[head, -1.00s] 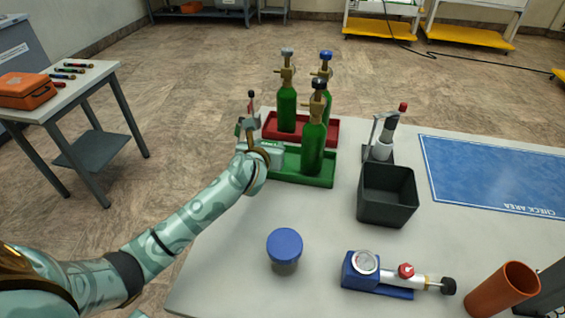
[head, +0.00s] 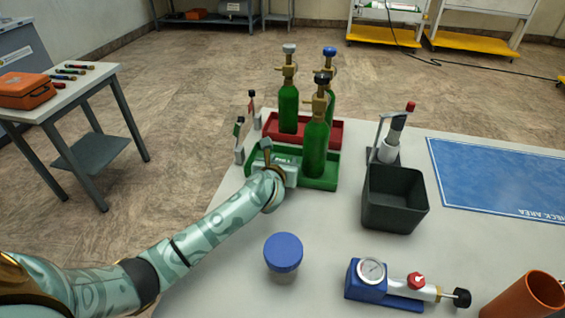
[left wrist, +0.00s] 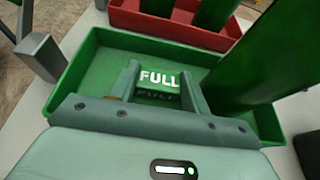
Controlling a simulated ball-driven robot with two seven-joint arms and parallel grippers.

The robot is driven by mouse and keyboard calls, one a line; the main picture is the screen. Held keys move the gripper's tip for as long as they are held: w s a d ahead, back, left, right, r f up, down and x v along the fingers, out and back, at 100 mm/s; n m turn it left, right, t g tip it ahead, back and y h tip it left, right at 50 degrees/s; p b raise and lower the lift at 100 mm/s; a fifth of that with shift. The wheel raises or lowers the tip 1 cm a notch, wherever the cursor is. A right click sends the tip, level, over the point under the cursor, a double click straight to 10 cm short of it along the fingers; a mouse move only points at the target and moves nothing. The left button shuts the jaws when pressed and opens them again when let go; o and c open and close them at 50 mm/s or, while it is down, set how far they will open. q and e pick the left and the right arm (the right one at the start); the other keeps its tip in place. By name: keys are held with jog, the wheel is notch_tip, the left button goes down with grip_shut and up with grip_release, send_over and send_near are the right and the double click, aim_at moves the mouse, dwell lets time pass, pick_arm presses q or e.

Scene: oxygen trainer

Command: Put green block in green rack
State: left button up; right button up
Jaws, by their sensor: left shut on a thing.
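The green block (left wrist: 158,78), marked FULL in white, is between the fingers of my left gripper (left wrist: 160,90), which is shut on it. In the left wrist view the block is over the empty left part of the green rack (left wrist: 75,75), inside its rim outline. I cannot tell if it touches the rack floor. In the head view my left gripper (head: 270,162) is at the left end of the green rack (head: 318,184) and mostly hides the block. A green cylinder with a dark knob (head: 315,148) stands in the rack's right part. My right gripper is not in view.
A red rack (head: 335,130) with two green cylinders stands just behind. A grey stand (head: 239,150) is close to the left of my gripper. A black bin (head: 393,205) is to the right. A blue-lidded jar (head: 283,252) and a gauge regulator (head: 385,283) are in front.

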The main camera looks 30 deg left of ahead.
pick_arm(q)
jog(key=shift+f, duration=0.15)
jog(key=o, duration=0.9)
jog(key=shift+o, duration=0.2)
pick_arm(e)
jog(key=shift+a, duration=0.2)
pick_arm(q)
jog(key=shift+r, duration=0.3)
jog(key=p+v, duration=0.4)
jog(key=v, duration=0.7)
jog(key=shift+d+p, duration=0.1)
jog(key=shift+p, duration=0.2)
jog(key=shift+s+d, duration=0.1)
jog(key=shift+s, duration=0.35)
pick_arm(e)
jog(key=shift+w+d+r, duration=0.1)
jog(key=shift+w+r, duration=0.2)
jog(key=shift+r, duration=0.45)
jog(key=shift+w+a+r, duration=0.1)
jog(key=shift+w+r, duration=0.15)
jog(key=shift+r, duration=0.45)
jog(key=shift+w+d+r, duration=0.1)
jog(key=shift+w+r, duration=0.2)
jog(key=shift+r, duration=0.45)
